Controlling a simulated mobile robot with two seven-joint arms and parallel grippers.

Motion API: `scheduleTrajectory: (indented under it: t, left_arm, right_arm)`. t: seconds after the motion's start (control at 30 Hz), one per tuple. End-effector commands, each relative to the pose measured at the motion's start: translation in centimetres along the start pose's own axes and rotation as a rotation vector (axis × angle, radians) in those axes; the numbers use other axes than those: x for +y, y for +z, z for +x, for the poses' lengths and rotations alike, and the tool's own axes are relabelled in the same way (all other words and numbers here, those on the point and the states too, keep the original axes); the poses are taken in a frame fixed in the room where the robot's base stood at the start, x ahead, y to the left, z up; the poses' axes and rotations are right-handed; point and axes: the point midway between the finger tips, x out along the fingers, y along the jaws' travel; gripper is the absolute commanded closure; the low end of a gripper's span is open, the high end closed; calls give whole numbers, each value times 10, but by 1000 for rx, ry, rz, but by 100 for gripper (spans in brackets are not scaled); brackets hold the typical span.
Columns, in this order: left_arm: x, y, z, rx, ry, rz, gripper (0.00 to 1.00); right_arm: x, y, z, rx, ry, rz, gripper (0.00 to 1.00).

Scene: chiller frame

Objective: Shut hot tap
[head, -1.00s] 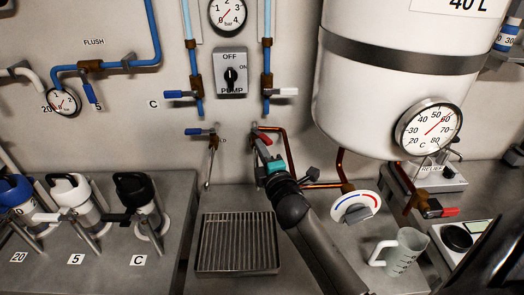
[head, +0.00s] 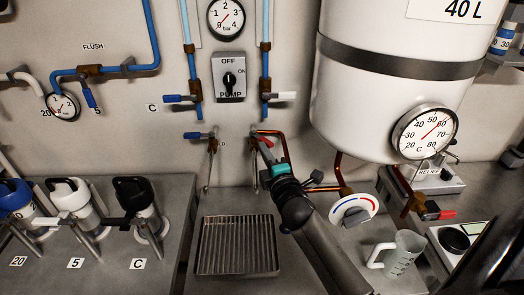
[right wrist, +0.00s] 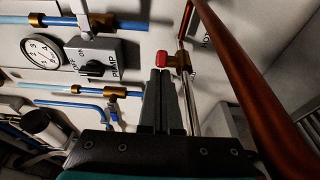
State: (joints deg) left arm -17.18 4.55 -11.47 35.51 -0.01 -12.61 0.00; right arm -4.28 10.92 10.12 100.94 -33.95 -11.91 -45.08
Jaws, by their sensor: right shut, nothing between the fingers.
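The hot tap is on the wall at the middle of the head view, with a red lever (head: 266,142), a copper feed pipe (head: 283,145) and a thin steel spout. The red lever slants down to the right. In the right wrist view the lever's red end (right wrist: 162,57) shows beside its brass body (right wrist: 181,62). My right gripper (head: 266,157) is shut and empty, its tips close to the lever. In the right wrist view the gripper tips (right wrist: 158,73) lie just below the red end; I cannot tell whether they touch. My left gripper is not in view.
A blue-levered tap (head: 199,135) is to the left. A slatted drip tray (head: 238,245) lies below. The white tank (head: 390,100), temperature dial (head: 352,210) and jug (head: 403,252) stand to the right. Another red lever (head: 440,215) is under the tank.

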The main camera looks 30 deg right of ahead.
Motion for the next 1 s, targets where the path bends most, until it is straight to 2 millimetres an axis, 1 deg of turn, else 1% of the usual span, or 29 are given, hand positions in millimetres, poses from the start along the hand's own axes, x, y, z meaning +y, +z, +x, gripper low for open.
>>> scheduleTrajectory:
  t: [0.5, 0.7, 1.0]
  left_arm:
    - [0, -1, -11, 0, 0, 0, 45]
    - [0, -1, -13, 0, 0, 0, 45]
    - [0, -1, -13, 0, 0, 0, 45]
  right_arm:
    - [0, 27, 5, -3, -1, -1, 100]
    - [0, 32, 7, -3, -1, -1, 100]
    - [0, 34, 8, -2, 0, 0, 100]
